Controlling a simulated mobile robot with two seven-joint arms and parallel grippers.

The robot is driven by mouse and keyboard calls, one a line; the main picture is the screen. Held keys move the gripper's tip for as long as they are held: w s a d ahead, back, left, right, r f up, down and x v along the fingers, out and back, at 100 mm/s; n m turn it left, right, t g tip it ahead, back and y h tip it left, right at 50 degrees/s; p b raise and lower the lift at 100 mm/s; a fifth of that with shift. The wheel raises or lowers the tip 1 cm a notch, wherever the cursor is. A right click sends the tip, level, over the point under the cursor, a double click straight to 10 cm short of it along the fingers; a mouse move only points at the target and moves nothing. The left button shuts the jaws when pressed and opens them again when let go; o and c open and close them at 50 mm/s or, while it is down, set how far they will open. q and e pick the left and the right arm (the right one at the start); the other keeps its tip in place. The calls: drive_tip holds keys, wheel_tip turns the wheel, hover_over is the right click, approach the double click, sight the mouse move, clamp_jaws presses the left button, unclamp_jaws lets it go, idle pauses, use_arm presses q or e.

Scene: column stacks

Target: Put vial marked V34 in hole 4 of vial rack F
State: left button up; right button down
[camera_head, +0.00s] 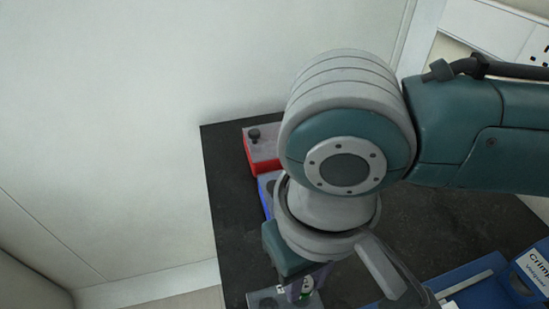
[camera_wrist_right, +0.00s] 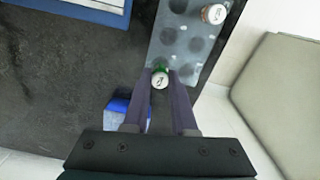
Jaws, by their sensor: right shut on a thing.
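My right gripper (camera_wrist_right: 160,80) is shut on a vial with a green band and a pale marked top (camera_wrist_right: 158,76). The mark is too small to read. In the head view the gripper (camera_head: 301,287) is mostly hidden behind my wrist, and a bit of the vial (camera_head: 306,293) shows at the bottom edge. The vial is over or at the near end of a grey rack with dark holes (camera_wrist_right: 182,46); I cannot tell whether it is in a hole. The rack (camera_head: 262,299) is partly cut off in the head view. My left gripper is out of view.
A second vial (camera_wrist_right: 213,14) stands in the grey rack. A red rack (camera_head: 263,165) and a blue rack (camera_head: 266,190) stand behind my arm on the dark table (camera_head: 226,215). A blue tray (camera_head: 480,294) lies at right. A wall borders the table.

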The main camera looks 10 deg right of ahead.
drive_tip(key=shift+p, duration=0.4)
idle(0.5)
drive_tip(key=shift+f+p, duration=0.15)
drive_tip(key=shift+p, duration=0.3)
idle(0.6)
drive_tip(key=shift+a+f, duration=0.1)
drive_tip(key=shift+f, duration=0.3)
idle(0.5)
drive_tip(key=shift+f, duration=0.2)
idle(0.4)
drive_tip(key=shift+f, duration=0.35)
drive_tip(key=shift+f, duration=0.1)
drive_tip(key=shift+c, duration=1.6)
unclamp_jaws()
